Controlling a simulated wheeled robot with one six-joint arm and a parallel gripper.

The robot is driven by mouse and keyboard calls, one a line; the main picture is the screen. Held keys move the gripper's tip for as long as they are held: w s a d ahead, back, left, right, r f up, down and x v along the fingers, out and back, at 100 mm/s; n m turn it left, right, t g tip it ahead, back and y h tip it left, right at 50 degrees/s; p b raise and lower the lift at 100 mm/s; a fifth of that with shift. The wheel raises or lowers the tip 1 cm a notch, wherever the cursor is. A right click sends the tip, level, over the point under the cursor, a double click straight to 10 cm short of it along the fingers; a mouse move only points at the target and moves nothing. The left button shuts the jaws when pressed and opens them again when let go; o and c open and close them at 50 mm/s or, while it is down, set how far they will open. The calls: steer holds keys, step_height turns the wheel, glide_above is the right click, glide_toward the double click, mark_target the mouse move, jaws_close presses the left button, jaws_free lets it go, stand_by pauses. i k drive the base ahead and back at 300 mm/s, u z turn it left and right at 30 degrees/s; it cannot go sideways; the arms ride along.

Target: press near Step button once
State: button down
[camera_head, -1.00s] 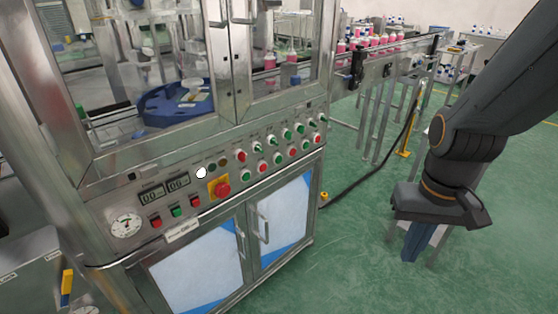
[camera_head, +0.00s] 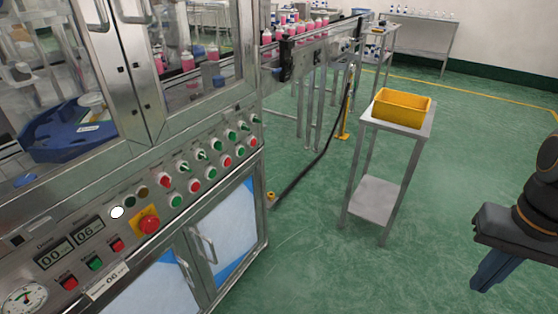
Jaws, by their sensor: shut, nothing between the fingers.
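The machine's sloped control panel (camera_head: 130,205) fills the left of the view. It has two rows of red and green buttons and switches, such as a red button (camera_head: 195,187) and a green button (camera_head: 176,201). Small red (camera_head: 117,245) and green (camera_head: 95,264) buttons sit below the digital displays. The labels are too small to read, so I cannot tell which button is Step. My gripper (camera_head: 490,274) is at the far right edge, pointing down. It is shut and empty, well apart from the panel.
A red mushroom button (camera_head: 149,223) on a yellow plate is on the panel. A yellow bin (camera_head: 402,106) stands on a small metal stand (camera_head: 374,200) between the machine and my arm. A conveyor (camera_head: 310,38) with pink bottles runs behind. Green floor in front is clear.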

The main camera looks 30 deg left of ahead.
mark_target(213, 173)
steer(key=z, duration=1.1)
steer(key=k, duration=1.1)
steer(key=u, duration=2.1)
